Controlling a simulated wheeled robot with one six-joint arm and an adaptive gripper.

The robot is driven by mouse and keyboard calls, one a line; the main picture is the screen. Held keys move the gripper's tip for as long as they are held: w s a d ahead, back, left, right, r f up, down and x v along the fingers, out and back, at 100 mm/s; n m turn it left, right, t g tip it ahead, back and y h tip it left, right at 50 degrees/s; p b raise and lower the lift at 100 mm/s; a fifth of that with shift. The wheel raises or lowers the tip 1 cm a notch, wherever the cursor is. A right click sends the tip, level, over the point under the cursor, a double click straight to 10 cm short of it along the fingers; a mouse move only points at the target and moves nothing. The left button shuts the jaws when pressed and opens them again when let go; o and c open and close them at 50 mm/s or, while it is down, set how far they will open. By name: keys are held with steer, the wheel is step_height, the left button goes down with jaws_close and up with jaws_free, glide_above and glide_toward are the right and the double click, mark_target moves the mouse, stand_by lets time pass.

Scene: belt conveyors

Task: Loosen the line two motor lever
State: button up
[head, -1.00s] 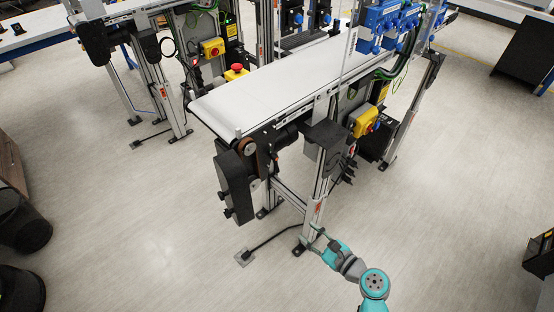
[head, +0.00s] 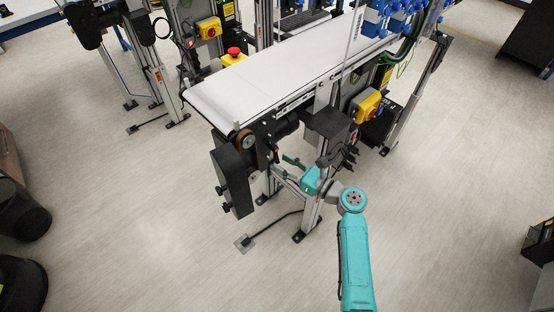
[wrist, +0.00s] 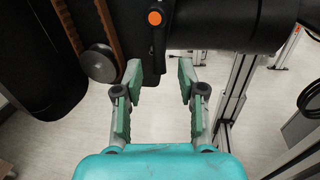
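In the wrist view, a black lever (wrist: 158,45) with an orange button at its top hangs down beside the dark cylindrical motor (wrist: 230,25). My gripper (wrist: 160,76) is open and empty, with green-padded fingers. Its fingertips lie on either side of the lever's lower end in the picture; I cannot tell the remaining depth gap. In the head view, my gripper (head: 285,167) is under the near end of the white conveyor (head: 290,75), just right of the black drive housing (head: 231,175). I cannot make out the lever in the head view.
A brown drive belt and round pulley (wrist: 99,63) are left of the lever. A metal frame post (wrist: 236,88) stands close on the right. A yellow switch box (head: 367,107) is mounted on the conveyor side. Open floor (head: 440,230) lies to the right.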

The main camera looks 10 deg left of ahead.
steer(key=shift+x, duration=1.5)
jaws_close()
